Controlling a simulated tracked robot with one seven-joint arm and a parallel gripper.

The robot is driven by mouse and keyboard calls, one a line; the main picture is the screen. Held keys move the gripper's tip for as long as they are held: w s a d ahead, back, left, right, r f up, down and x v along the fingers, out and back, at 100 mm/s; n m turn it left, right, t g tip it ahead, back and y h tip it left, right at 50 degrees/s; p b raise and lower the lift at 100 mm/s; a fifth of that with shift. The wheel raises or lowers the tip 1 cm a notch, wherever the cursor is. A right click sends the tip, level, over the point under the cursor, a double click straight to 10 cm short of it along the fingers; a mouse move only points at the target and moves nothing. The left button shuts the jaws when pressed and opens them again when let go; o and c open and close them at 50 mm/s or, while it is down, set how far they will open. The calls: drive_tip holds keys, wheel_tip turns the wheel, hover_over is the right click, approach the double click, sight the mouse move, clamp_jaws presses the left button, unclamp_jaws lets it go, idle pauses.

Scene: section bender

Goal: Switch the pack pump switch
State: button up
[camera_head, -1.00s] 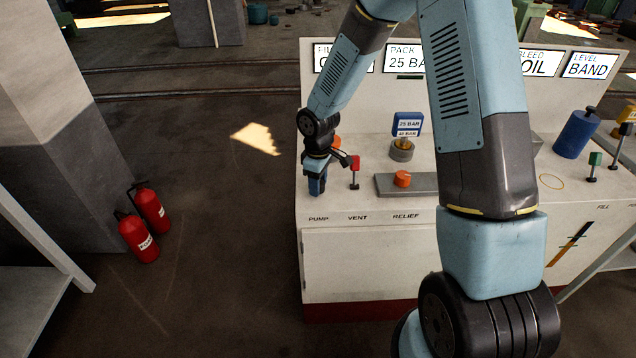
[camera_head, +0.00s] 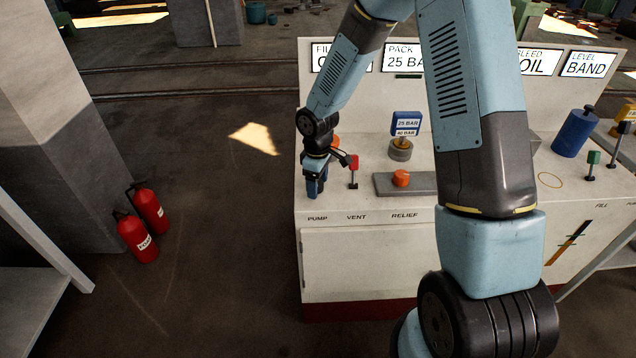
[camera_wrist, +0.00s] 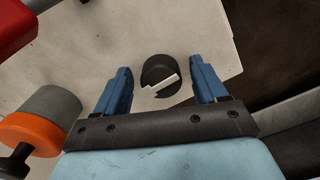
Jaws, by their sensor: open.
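The pump switch (camera_wrist: 158,72) is a round dark knob with a white bar across it, seen in the wrist view on the pale console top. It sits between the two blue fingers of my gripper (camera_wrist: 163,88), which are open with a gap on both sides of the knob. In the head view my gripper (camera_head: 315,188) points down at the console's left front corner, above the PUMP label (camera_head: 317,218). The knob itself is hidden behind the fingers there. I cannot tell how far the fingertips are above the console top.
A red-topped lever (camera_head: 353,165) stands close right of my gripper, behind the VENT label. An orange knob on a grey block (camera_head: 430,184) is further right. A grey and orange cylinder (camera_wrist: 35,125) shows at the wrist view's left. The console (camera_head: 345,262) ends just left of my gripper.

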sight(319, 182)
wheel_tip(319, 182, up, 14)
drive_tip(key=shift+f, duration=0.2)
idle(0.4)
drive_tip(key=s+d+r+m+t+h, duration=0.1)
drive_tip(key=s+d+r+m, duration=0.2)
drive_tip(key=s+d+r, duration=0.4)
drive_tip(key=s+d+r+m+t, duration=0.25)
drive_tip(key=d+r, duration=0.25)
drive_tip(key=r, duration=0.4)
drive_tip(key=s+d+r+m+t, duration=0.1)
drive_tip(key=s+d+r+m, duration=0.2)
drive_tip(key=s, duration=0.5)
drive_tip(key=s+d+r+m+t+y, duration=0.1)
drive_tip(key=s+d+r+m, duration=0.2)
drive_tip(key=s, duration=0.5)
drive_tip(key=shift+r+m, duration=0.3)
drive_tip(key=shift+m, duration=0.25)
drive_tip(key=shift+d, duration=0.1)
